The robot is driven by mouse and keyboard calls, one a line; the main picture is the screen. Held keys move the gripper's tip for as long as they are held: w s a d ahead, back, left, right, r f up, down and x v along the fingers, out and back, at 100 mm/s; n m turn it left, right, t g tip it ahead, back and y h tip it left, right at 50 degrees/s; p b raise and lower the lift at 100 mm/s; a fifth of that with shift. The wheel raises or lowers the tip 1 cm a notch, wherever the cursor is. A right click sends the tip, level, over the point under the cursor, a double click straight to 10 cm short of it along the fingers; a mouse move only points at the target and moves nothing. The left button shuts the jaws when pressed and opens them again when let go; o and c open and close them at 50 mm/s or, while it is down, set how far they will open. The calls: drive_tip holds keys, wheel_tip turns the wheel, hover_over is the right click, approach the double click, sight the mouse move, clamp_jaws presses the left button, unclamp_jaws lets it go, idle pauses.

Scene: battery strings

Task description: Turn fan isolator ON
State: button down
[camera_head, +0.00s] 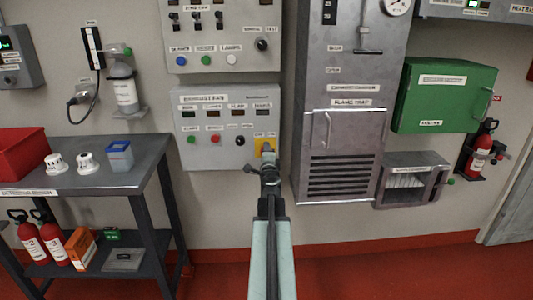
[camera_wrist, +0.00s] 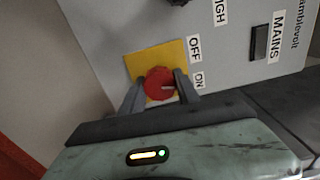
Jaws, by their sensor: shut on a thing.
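The fan isolator is a red rotary knob (camera_wrist: 158,80) on a yellow plate (camera_wrist: 141,62), with OFF and ON labels beside it in the wrist view. A short pale mark on the knob points right, roughly toward the ON label. My gripper (camera_wrist: 160,91) is shut on the knob, one finger on each side. In the head view the yellow plate (camera_head: 262,144) sits at the lower right of the grey exhaust fan panel (camera_head: 210,153). My gripper (camera_head: 268,163) reaches up to it and hides most of the knob there.
A grey cabinet (camera_head: 345,90) stands close to the right of the panel. A dark table (camera_head: 130,180) with a red bin (camera_head: 20,152) and white detectors is at left. Another control panel (camera_head: 222,45) hangs directly above. Red floor lies below.

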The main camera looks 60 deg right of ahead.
drive_tip(key=m, duration=0.6)
drive_tip(key=shift+f, duration=0.1)
idle(0.5)
drive_tip(key=c, duration=0.9)
unclamp_jaws()
